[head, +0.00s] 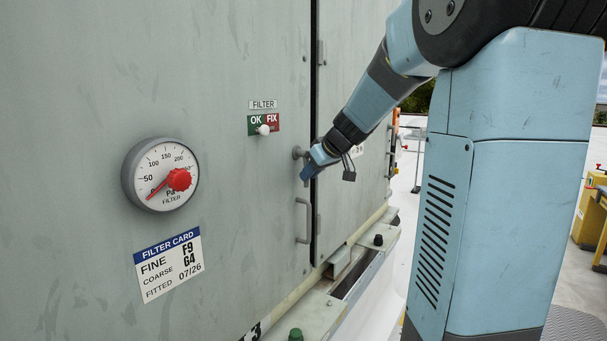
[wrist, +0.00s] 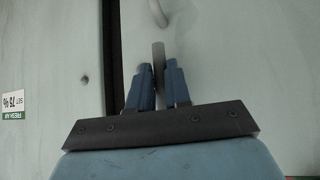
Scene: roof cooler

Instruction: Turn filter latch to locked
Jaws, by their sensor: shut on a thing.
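The filter latch (head: 298,153) is a small grey fitting on the cabinet's front, beside the dark door seam in the head view. My gripper (head: 308,172) is at the latch and partly covers it. In the wrist view the latch shows as a grey bar (wrist: 158,50) between the two blue fingers of my gripper (wrist: 158,72), which are shut on it. The bar runs roughly parallel to the seam there. I see no locked mark beside it, so I cannot tell its setting.
A grey pull handle (head: 301,222) is below the latch. A green and red OK/FIX plate (head: 264,124) with a white knob, a round gauge (head: 160,175) and a filter card (head: 169,264) are to the left. A ledge (head: 350,275) with dark knobs runs below the doors.

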